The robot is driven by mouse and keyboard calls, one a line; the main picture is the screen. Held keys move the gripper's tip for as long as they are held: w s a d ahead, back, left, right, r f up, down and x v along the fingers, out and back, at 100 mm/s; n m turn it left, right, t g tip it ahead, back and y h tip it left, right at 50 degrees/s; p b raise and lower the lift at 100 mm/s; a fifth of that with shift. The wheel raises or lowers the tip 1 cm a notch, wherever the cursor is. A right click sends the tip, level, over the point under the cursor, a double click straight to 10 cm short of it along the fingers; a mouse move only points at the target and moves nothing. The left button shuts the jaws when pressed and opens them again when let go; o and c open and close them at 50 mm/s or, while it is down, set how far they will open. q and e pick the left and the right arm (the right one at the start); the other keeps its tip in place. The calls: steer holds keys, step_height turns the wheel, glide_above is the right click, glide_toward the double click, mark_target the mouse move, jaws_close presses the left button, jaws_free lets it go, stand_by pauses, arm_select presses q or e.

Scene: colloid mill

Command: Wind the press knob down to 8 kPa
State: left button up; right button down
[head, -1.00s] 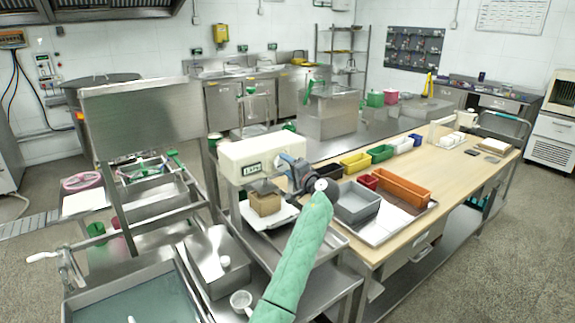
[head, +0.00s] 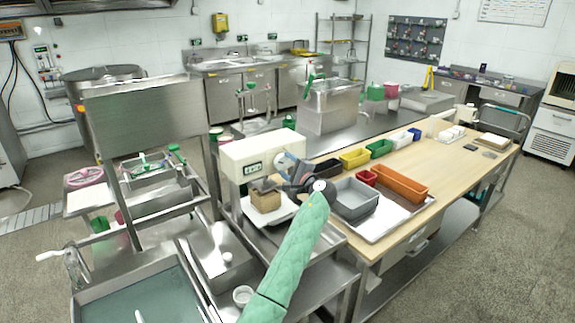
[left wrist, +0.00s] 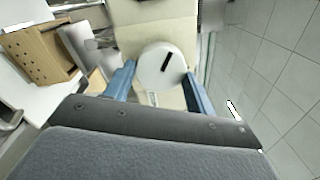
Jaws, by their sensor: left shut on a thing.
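The press is a cream-white box-shaped machine (head: 235,154) with a small green-lit display (head: 252,168), whose digits are too small to read. Its knob shows in the left wrist view as a round white disc (left wrist: 161,66) with a black mark line. My left gripper (head: 284,164) reaches it from the right, on a green-sleeved arm. In the left wrist view its blue fingers (left wrist: 160,88) sit on either side of the knob, shut on it. Under the press head a perforated wooden box (head: 265,201) stands on a white tray; it also shows in the left wrist view (left wrist: 42,55). My right gripper is not in view.
A grey bin (head: 355,199) and an orange bin (head: 402,186) stand on a metal tray just right of my left gripper. Several small coloured bins line the wooden bench (head: 440,162). A water-filled sink (head: 165,290) lies at lower left.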

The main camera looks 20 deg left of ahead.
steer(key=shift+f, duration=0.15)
arm_select(q)
steer(key=o, duration=1)
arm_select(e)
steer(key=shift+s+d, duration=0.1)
arm_select(q)
steer(key=shift+s+d+f, duration=0.1)
steer(key=shift+d, duration=0.1)
steer(key=b+v, duration=0.3)
steer(key=v, duration=0.4)
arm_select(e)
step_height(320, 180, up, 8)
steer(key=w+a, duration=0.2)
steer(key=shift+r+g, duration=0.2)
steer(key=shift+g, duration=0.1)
arm_select(q)
steer(key=shift+s+d+f, duration=0.15)
steer(key=shift+d, duration=0.1)
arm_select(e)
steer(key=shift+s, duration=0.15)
